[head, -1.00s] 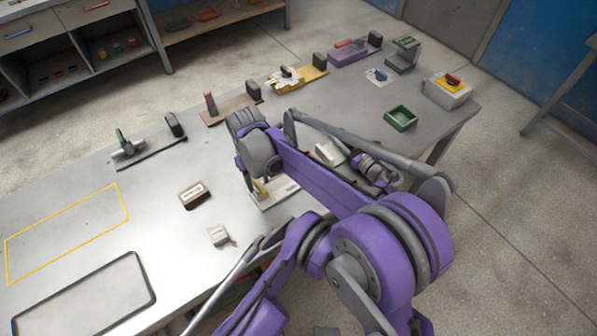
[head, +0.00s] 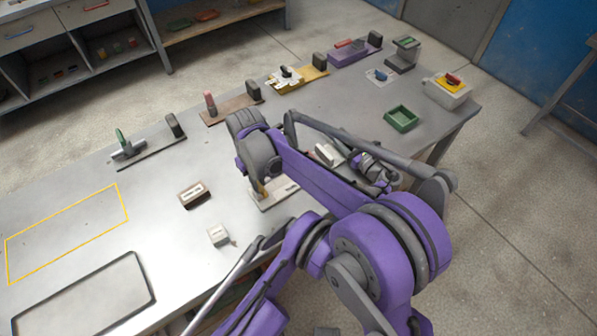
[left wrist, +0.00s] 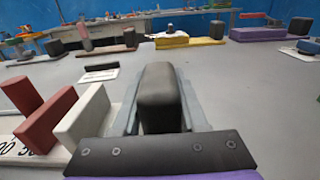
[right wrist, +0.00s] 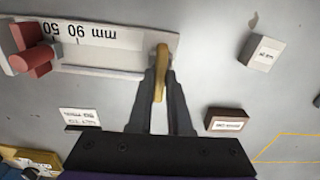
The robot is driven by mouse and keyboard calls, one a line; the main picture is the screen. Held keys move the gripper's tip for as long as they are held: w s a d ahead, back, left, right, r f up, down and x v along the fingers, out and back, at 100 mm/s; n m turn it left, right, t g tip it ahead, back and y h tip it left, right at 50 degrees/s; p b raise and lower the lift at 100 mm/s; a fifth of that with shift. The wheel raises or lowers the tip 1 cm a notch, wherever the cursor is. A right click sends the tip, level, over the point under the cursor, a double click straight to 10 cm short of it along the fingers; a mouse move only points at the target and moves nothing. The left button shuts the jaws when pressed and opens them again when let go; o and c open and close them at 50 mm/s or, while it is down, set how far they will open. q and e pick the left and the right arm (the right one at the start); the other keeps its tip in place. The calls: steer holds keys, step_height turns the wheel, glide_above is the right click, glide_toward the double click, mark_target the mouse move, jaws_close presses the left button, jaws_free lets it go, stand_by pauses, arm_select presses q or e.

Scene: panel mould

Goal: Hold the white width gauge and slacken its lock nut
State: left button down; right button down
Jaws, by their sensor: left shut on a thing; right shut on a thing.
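The white width gauge (right wrist: 110,40) lies on the table, its "mm" scale facing up, with red-brown blocks (right wrist: 33,55) at its left end in the right wrist view. In the head view its pale plate (head: 283,193) is partly hidden under my arm. My right gripper (right wrist: 161,85) is shut on the upright yellow lock piece (right wrist: 162,57) at the gauge's end. My left gripper (left wrist: 160,100) is shut on a dark grey upright block (left wrist: 157,80); the scale, a red block and a white block show beside it in the left wrist view. Its fingertips are hidden in the head view.
A brown labelled block (head: 193,194) and a small white block (head: 219,235) lie left of the gauge. Tools with dark grips line the far edge. A green tray (head: 400,118) stands to the right. The yellow-outlined area (head: 65,233) is empty.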

steer(key=shift+n, duration=0.3)
steer(key=n, duration=0.4)
steer(key=shift+n, duration=0.4)
steer(key=n, duration=1)
steer(key=shift+n, duration=2.9)
steer(key=c, duration=0.8)
jaws_free()
steer(key=shift+c, duration=0.2)
